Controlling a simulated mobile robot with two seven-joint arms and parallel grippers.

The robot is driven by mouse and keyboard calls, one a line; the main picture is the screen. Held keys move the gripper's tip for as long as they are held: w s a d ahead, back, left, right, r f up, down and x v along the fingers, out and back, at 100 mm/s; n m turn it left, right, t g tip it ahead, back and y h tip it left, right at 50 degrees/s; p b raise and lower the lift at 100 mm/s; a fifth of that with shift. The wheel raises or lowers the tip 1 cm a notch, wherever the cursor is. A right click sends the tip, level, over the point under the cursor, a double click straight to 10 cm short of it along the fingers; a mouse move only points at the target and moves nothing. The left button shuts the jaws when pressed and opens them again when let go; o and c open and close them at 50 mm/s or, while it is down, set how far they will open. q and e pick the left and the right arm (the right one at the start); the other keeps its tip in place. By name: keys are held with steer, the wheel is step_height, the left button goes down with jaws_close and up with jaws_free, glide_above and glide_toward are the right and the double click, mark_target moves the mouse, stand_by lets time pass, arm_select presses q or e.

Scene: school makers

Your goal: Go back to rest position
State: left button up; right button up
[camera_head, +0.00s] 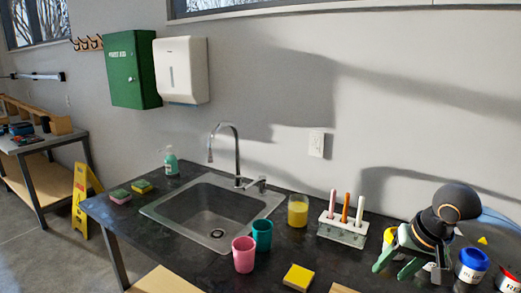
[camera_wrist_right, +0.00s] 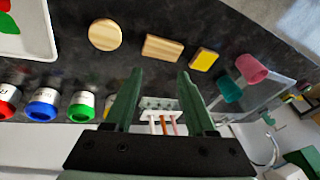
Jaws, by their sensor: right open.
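My right gripper (camera_head: 398,263) is at the right of the head view, above the dark counter (camera_head: 190,264). Its two green fingers are apart, with nothing between them. In the right wrist view the open fingers (camera_wrist_right: 160,75) also show empty, with the holder of upright sticks visible beyond them. My left gripper is in neither view.
The white holder (camera_head: 342,232) stands left of my right gripper. Paint jars, one with a blue lid (camera_head: 473,262), stand close on its right.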

steer(key=s+a+f+m+g+y, duration=0.2)
steer(key=a+f+y, duration=0.2)
steer(key=a, duration=0.6)
steer(key=s+a+r+m+t+y+p, duration=0.1)
steer(key=s+a+r+m+t+y, duration=0.15)
steer(key=a+m+y, duration=0.7)
steer(key=s+a+r+m+t+y+p, duration=0.25)
steer(key=a+m+y, duration=0.2)
steer(key=m, duration=0.95)
steer(key=d+f+m+t+h, duration=0.45)
steer(key=f+m+h, duration=0.2)
steer(key=m, duration=0.75)
steer(key=d+f+m+t+h, duration=0.45)
steer(key=f+m+h, duration=0.2)
steer(key=m, duration=0.65)
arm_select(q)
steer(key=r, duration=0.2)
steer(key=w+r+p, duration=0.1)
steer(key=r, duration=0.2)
arm_select(e)
steer(key=s+d+f+m+g+h, duration=0.4)
steer(key=s+f+m+g, duration=0.2)
steer(key=s+f+m, duration=0.8)
step_height(320, 180, down, 2)
steer(key=shift+s+d+f+g, duration=0.15)
steer(key=shift+s+g, duration=0.25)
steer(key=shift+s, duration=0.2)
